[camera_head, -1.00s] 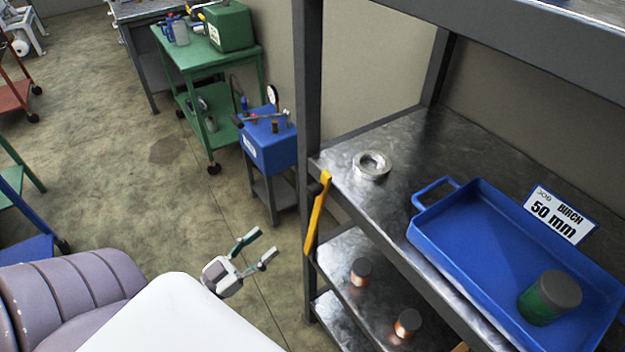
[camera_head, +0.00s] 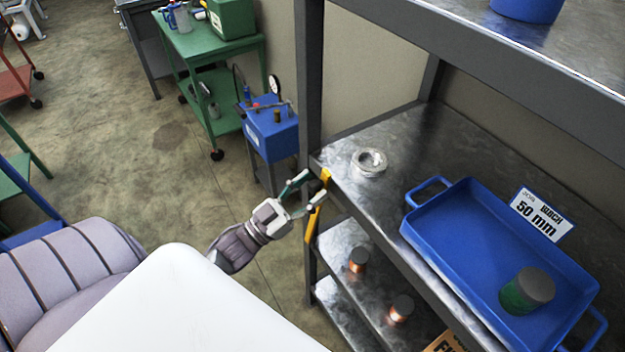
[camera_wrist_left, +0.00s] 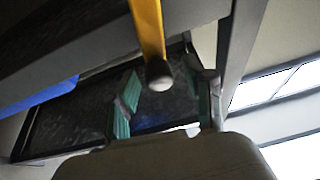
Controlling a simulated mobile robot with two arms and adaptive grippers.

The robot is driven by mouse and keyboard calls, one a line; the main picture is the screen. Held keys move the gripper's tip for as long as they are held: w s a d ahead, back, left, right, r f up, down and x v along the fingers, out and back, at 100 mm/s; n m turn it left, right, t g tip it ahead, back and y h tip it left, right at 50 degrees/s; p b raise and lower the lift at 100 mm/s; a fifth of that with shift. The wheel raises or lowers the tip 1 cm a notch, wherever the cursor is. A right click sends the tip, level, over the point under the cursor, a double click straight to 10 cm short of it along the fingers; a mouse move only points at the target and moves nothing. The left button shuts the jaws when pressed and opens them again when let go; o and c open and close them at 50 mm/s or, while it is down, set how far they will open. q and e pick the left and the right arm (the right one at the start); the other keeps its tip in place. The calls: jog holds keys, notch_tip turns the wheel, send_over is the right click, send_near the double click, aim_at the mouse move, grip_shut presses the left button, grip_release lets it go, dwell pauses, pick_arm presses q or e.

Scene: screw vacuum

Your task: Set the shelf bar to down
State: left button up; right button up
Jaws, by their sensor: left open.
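The shelf bar (camera_head: 313,214) is a yellow lever at the left front post of the grey metal shelf. It stands near upright in the head view, partly hidden by my left gripper (camera_head: 306,189). My left gripper is open, with its green-padded fingers at the bar's upper part. In the left wrist view, the yellow bar (camera_wrist_left: 147,28) comes down from the top and ends in a dark round knob (camera_wrist_left: 159,74). The knob shows between the two open fingers of my left gripper (camera_wrist_left: 163,98); I cannot tell if they touch it. My right gripper is not in view.
On the shelf's middle board (camera_head: 405,150) are a tape roll (camera_head: 370,162) and a blue tray (camera_head: 440,262) with a green can (camera_head: 526,290). Copper-coloured cans (camera_head: 358,260) stand on lower boards. A blue machine (camera_head: 271,128) stands behind the post.

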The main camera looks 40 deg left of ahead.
pick_arm(q)
jog(key=shift+w+d+r, duration=0.15)
jog(key=shift+w+d, duration=0.05)
jog(key=shift+w, duration=0.2)
jog(key=shift+c, duration=0.2)
grip_shut()
